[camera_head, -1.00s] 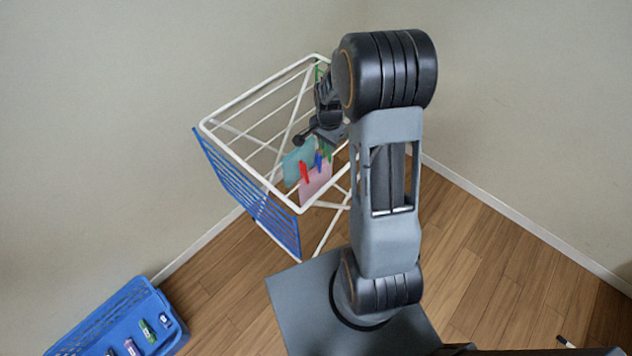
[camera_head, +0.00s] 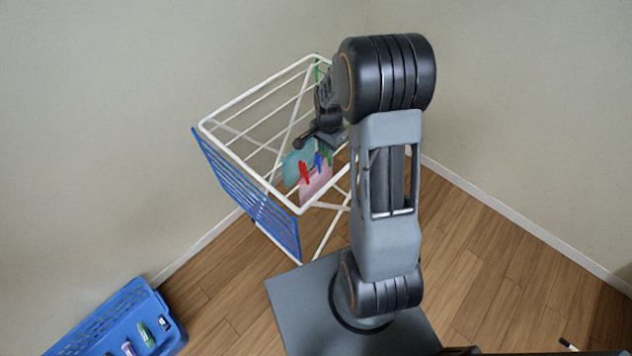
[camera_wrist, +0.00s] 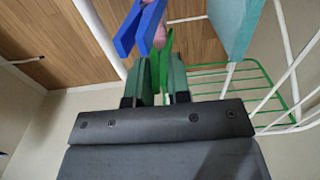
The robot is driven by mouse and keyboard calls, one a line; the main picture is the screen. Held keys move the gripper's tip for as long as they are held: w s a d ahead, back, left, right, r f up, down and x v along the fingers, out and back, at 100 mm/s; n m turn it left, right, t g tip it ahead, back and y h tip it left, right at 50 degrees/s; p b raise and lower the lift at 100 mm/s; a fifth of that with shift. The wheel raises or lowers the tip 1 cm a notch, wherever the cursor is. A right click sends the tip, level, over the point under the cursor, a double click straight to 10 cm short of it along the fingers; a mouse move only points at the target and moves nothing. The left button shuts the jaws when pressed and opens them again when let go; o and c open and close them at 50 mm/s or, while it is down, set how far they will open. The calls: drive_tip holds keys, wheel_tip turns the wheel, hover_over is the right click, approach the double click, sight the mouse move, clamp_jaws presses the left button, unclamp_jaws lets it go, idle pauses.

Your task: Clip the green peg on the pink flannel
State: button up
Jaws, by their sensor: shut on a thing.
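A pink flannel (camera_head: 316,183) hangs on the white drying rack, with a red peg (camera_head: 304,172) and a blue peg (camera_head: 318,161) at its top edge. In the wrist view the blue peg (camera_wrist: 140,27) partly covers the pink flannel (camera_wrist: 159,36). My gripper (camera_wrist: 160,82) is shut on the green peg (camera_wrist: 158,68), which points at the flannel right beside the blue peg. The green peg also shows small in the head view (camera_head: 328,155). Whether its jaws are around the flannel cannot be told; the blue peg and my gripper hide this.
The white rack (camera_head: 235,104) has a blue side grid (camera_head: 245,192) and a green grid (camera_wrist: 262,84). A teal cloth (camera_head: 297,163) hangs beside the pink flannel. A blue basket (camera_head: 112,312) with several small items stands on the floor at lower left.

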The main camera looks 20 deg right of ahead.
drive_tip(key=o, duration=0.8)
drive_tip(key=shift+o, duration=1.8)
drive_tip(key=shift+r, duration=0.1)
wheel_tip(320, 180, up, 7)
drive_tip(key=p, duration=0.5)
